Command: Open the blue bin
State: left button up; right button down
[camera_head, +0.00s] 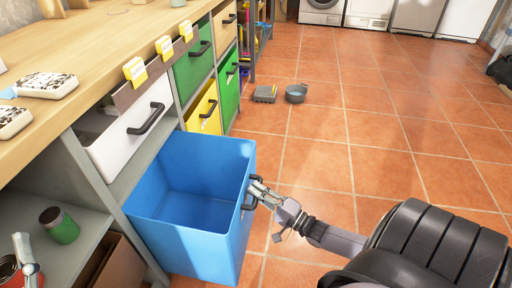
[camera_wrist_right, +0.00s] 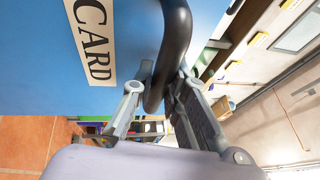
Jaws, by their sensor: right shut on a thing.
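The blue bin (camera_head: 187,234) stands pulled out from the lower part of the cabinet, its open top showing an empty inside. Its dark handle (camera_head: 250,193) is on the front face. My right gripper (camera_head: 256,192) is shut on this handle. In the right wrist view the dark handle (camera_wrist_right: 176,45) passes between the fingers of my right gripper (camera_wrist_right: 160,90), beside the blue front with a label reading "CARD" (camera_wrist_right: 92,35).
A white drawer (camera_head: 120,150) above the bin sits partly out. Yellow (camera_head: 203,112) and green bins line the cabinet beyond. A green can (camera_head: 59,226) stands on the lower left shelf.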

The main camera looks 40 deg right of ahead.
jog(key=c, duration=1.6)
grip_release()
jog(key=shift+o, duration=0.2)
jog(key=v, duration=1.2)
jog(key=shift+s, duration=0.1)
